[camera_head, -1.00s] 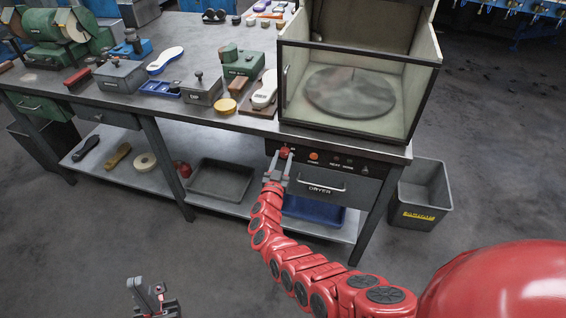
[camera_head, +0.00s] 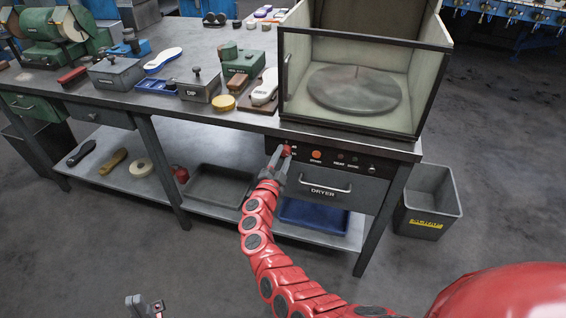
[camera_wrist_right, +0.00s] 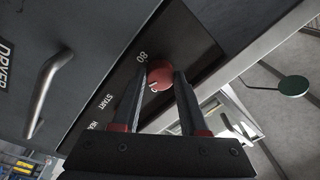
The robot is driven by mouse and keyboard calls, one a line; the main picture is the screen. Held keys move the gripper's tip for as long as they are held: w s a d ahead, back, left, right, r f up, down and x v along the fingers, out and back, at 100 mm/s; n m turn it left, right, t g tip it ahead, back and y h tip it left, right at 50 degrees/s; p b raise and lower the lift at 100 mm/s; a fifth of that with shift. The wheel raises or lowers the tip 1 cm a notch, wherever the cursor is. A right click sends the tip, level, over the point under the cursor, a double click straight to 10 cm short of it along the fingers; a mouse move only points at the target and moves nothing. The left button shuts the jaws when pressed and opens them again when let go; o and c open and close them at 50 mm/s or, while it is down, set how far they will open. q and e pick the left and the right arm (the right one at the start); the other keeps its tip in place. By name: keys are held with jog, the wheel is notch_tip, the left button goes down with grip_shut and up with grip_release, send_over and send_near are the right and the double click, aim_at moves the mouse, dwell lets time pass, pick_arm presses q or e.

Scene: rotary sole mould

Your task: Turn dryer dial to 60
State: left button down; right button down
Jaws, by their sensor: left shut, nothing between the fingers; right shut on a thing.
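The red dryer dial (camera_wrist_right: 160,76) is on the dark panel at the front of the dryer (camera_head: 323,193). In the head view the dial (camera_head: 287,150) is small and partly hidden by my right gripper (camera_head: 279,157). In the right wrist view my right gripper (camera_wrist_right: 159,84) has its two fingers on either side of the dial, shut on it. The number 80 is printed beside the dial; other marks around it are hidden or too small to read. My left gripper (camera_head: 146,304) is low at the bottom edge, far from the dryer, shut and empty.
An orange button (camera_head: 316,155) and small controls sit right of the dial, above the drawer handle (camera_head: 325,187). The glass-fronted chamber with a round plate (camera_head: 354,90) stands above. A grey bin (camera_head: 428,205) is at right. Tools and shoe soles cover the bench.

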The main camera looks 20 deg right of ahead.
jog(key=shift+f+m+b, duration=0.15)
jog(key=shift+m+b, duration=0.5)
jog(key=shift+m, duration=0.35)
jog(key=shift+c, duration=2.2)
grip_release()
jog(key=shift+a, duration=0.1)
jog(key=v, duration=1.7)
jog(key=shift+a, duration=0.15)
jog(key=shift+s, duration=0.1)
